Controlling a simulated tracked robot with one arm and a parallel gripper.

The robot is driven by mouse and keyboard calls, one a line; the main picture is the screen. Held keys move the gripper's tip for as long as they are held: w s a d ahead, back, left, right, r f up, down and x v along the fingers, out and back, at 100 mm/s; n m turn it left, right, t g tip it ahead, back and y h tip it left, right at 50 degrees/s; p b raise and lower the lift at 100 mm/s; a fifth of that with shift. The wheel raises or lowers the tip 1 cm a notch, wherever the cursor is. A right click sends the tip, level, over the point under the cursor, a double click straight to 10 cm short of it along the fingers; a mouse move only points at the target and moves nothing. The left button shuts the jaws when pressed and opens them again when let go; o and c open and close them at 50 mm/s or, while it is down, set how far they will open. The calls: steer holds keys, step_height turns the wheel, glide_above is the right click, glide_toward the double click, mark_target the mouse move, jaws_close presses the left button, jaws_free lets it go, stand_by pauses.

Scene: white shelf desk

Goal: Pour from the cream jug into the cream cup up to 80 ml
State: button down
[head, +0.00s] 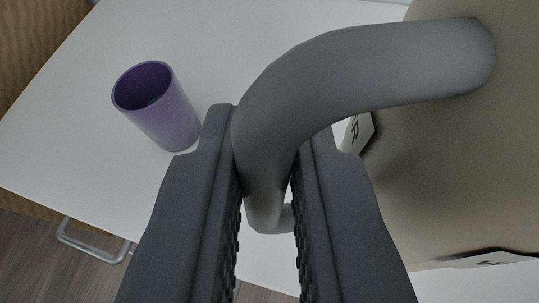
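The cream jug (450,165) fills the right side of the head view, close to me. Only part of its body shows. Its thick grey handle (365,75) curves left and down between the fingers of my gripper (268,190). Both ridged fingers press against the handle, so the gripper is shut on it. The jug's rim and spout are out of view. A purple cup (168,115) stands on the desk left of my gripper, apart from it. Its inside is dark lower down; I cannot tell whether that is liquid or shadow. No cream-coloured cup is in view.
The white desk top (75,120) is clear around the purple cup. Its left edge runs diagonally, with wood (30,40) beyond. A metal drawer handle (90,243) sticks out at the lower left. White labels (357,132) are on the jug.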

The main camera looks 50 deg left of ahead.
steer(key=shift+r+m+p, duration=0.2)
steer(key=shift+m+p, duration=0.1)
steer(key=shift+p, duration=1.4)
steer(key=shift+s+a+f+m+g+y+p, duration=0.15)
steer(key=shift+f+m+g+y+p, duration=0.2)
steer(key=shift+p, duration=1.25)
steer(key=shift+r, duration=0.15)
